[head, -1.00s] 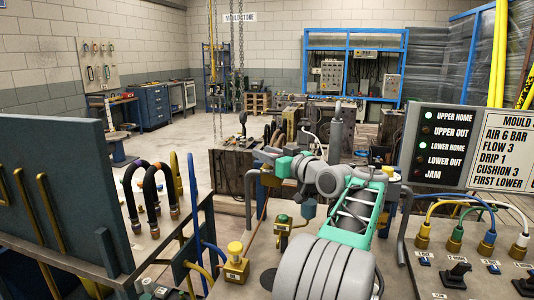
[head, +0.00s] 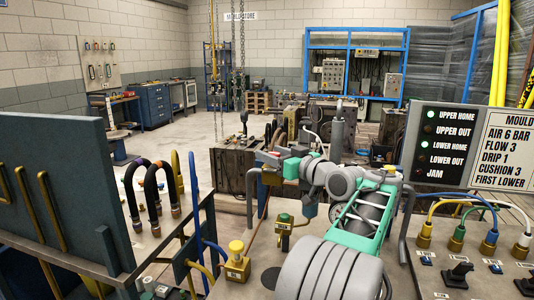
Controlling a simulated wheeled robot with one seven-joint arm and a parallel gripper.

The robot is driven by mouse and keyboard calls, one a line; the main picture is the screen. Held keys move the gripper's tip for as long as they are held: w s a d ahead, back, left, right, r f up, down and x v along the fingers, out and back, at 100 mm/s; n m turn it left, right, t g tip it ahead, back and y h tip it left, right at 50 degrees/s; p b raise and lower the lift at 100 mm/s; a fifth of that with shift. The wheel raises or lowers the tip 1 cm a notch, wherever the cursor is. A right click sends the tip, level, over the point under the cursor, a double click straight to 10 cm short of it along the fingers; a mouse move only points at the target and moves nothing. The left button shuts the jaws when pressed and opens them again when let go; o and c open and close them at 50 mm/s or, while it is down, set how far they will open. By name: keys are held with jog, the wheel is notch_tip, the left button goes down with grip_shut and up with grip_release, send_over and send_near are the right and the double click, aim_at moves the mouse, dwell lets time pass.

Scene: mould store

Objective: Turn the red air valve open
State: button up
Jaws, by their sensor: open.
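A small patch of red (head: 268,159), which looks like the air valve's handle, shows at the tip of my gripper in the head view. Most of the valve is hidden behind my gripper and wrist. My gripper (head: 264,165) is open, reaching away and to the left over the bench. I cannot tell whether its fingers touch the red part or stand around it.
A brass valve with a green knob (head: 284,219) and a yellow button box (head: 236,264) stand on the near bench. Bent hoses (head: 157,195) rise at left. A lamp panel (head: 440,147) and coloured cables stand at right.

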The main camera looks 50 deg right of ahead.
aim_at(278, 156)
jog(key=s, duration=0.2)
jog(key=s+a, duration=0.1)
jog(key=s, duration=0.2)
jog(key=shift+s, duration=0.15)
